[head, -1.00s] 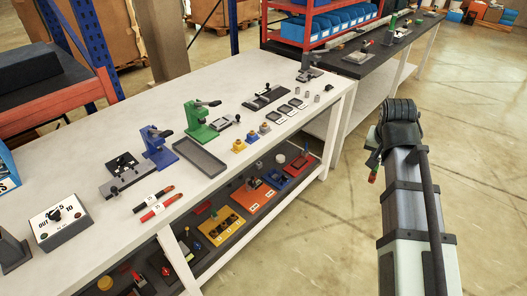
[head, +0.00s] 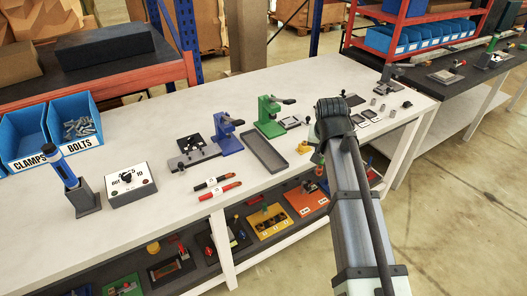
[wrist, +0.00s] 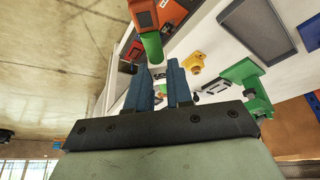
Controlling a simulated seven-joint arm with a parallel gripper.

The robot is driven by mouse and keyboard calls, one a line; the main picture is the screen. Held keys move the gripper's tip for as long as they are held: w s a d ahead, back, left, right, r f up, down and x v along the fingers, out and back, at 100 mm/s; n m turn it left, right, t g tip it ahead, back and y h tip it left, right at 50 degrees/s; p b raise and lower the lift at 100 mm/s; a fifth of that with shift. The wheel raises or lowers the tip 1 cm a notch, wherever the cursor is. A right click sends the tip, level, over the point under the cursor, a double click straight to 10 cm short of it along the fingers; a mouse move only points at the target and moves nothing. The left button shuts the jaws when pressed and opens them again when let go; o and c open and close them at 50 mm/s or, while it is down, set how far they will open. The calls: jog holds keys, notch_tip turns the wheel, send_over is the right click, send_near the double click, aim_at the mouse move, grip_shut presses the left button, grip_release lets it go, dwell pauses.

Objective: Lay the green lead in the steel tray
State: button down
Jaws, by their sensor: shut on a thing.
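The green lead (wrist: 152,45) shows in the wrist view between the blue fingertips of my gripper (wrist: 160,88), with a small pale tag by the fingers. My gripper is shut on it. In the head view my arm hides the lead and fingers. The steel tray (head: 265,152) is a long, shallow, empty grey tray on the white bench, in front of the green press. My arm's end is to its right in the head view. A grey tray (wrist: 260,28) also shows at the upper right of the wrist view.
The green press (head: 269,118) and blue press (head: 227,139) stand just behind and left of the tray. A black lead (head: 214,182) and a red lead (head: 219,192) lie near the bench's front edge. A lower shelf holds coloured boxes.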

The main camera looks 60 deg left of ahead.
jog(key=s+a+f+n+g, duration=0.1)
jog(key=s+a+n, duration=0.1)
jog(key=s+a, duration=0.35)
jog(key=s+a+f+n, duration=0.1)
jog(key=s+a, duration=0.1)
jog(key=a, duration=0.7)
jog(key=n+g+y, duration=0.1)
jog(key=n+g, duration=0.1)
jog(key=n, duration=0.4)
send_over(262, 150)
jog(key=d, duration=0.1)
jog(key=shift+d+f, duration=0.1)
jog(key=shift+f, duration=4.3)
jog(key=c, duration=1)
grip_release()
jog(key=shift+f, duration=0.1)
